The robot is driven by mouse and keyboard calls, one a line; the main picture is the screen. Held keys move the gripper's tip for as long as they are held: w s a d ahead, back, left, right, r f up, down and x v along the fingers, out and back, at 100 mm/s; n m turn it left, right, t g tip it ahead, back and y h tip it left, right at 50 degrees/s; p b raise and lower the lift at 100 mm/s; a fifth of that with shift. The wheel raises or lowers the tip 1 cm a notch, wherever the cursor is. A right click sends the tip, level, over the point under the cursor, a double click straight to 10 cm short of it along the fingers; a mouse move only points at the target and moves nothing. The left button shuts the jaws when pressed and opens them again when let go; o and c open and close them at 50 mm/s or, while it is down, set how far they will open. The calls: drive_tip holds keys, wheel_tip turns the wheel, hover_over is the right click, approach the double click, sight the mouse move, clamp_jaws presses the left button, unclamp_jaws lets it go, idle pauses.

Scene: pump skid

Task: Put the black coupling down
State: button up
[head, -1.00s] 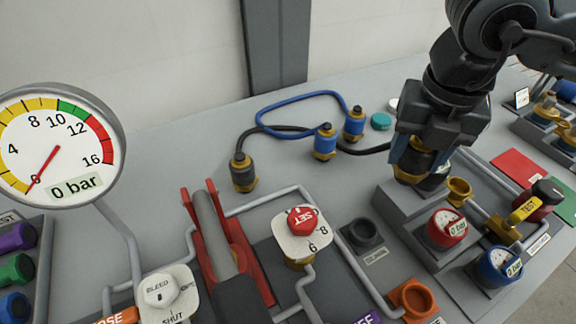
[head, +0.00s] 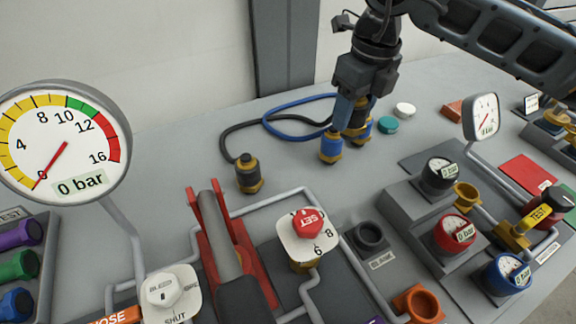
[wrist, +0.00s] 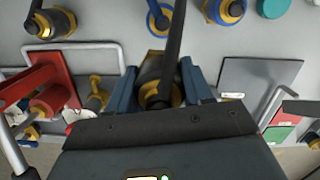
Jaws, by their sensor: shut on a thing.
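My gripper (head: 350,112) is shut on a black coupling (head: 360,115) with a brass collar, near the two blue couplings at the back of the bench. In the wrist view, the blue fingers stand on both sides of the black coupling (wrist: 152,77), and a black hose runs up from it. I cannot tell if its lower end touches the bench. A second black coupling (head: 248,174) stands upright on the bench to the left. One blue coupling (head: 331,147) stands just in front of my gripper; the other (head: 366,128) is partly hidden behind the held coupling.
Blue and black hoses loop on the bench left of my gripper. A teal cap (head: 388,125) and a white cap (head: 405,110) lie to the right. A grey gauge block (head: 405,205) and an empty dark socket (head: 369,236) are nearer. Bare bench lies around the left coupling.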

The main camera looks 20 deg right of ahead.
drive_tip(key=shift+w+a+f+p, duration=0.55)
drive_tip(key=shift+w+a+f, duration=0.3)
drive_tip(key=shift+a+f, duration=0.95)
drive_tip(key=shift+w+a+f+p, duration=0.5)
drive_tip(key=shift+w+a+f, duration=0.3)
drive_tip(key=shift+a+f, duration=1)
drive_tip(key=shift+w+a+f+p, duration=0.55)
drive_tip(key=shift+w+a+f, duration=0.3)
drive_tip(key=shift+a+f, duration=0.95)
drive_tip(key=shift+d+f, duration=0.1)
drive_tip(key=shift+f, duration=0.05)
drive_tip(key=shift+f, duration=0.15)
drive_tip(key=o, duration=1.2)
drive_tip(key=shift+c, duration=0.2)
wheel_tip(320, 180, up, 12)
drive_tip(key=s+b, duration=0.1)
drive_tip(key=shift+s+d, duration=0.2)
drive_tip(key=shift+d, duration=0.05)
